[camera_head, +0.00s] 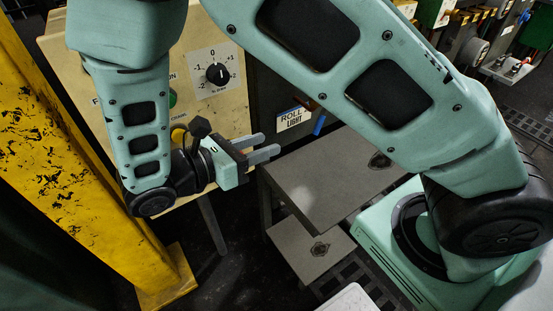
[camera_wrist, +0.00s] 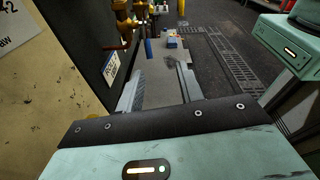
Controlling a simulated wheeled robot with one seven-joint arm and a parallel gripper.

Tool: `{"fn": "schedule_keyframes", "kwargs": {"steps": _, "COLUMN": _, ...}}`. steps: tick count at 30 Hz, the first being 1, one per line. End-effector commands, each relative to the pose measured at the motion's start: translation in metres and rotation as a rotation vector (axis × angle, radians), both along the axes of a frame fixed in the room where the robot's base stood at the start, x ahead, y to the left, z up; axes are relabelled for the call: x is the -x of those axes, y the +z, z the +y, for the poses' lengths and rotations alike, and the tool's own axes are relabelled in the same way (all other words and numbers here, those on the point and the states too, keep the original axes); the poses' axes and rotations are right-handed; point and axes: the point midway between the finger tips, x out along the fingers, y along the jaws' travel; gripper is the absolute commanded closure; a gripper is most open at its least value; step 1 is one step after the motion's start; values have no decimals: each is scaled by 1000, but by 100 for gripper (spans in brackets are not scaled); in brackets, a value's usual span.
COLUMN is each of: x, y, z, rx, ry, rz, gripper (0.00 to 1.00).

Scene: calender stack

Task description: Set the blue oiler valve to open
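In the wrist view a blue upright bar (camera_wrist: 148,48), apparently the same handle, hangs below brass fittings (camera_wrist: 124,24). My gripper (camera_head: 269,145) is in front of the panel, left of and a little below the handle in the head view, and apart from it. In the wrist view its two fingers (camera_wrist: 160,72) are spread, with nothing between them.
A panel with a rotary knob (camera_head: 217,74) and a green button (camera_head: 173,98) stands behind my gripper. A grey plate (camera_head: 320,185) lies below right. A yellow post (camera_head: 75,165) stands at left.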

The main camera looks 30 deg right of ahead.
Motion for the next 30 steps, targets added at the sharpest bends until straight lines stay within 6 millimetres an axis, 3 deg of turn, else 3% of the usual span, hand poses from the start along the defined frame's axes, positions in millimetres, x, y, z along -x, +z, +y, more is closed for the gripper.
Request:
{"fn": "schedule_keyframes", "kwargs": {"steps": 13, "x": 58, "y": 30, "z": -3, "rx": -466, "ry": -286, "rz": -110, "gripper": 63}}
{"fn": "schedule_keyframes", "kwargs": {"steps": 30, "x": 111, "y": 70, "z": 26, "rx": -945, "ry": -629, "rz": -349, "gripper": 63}}
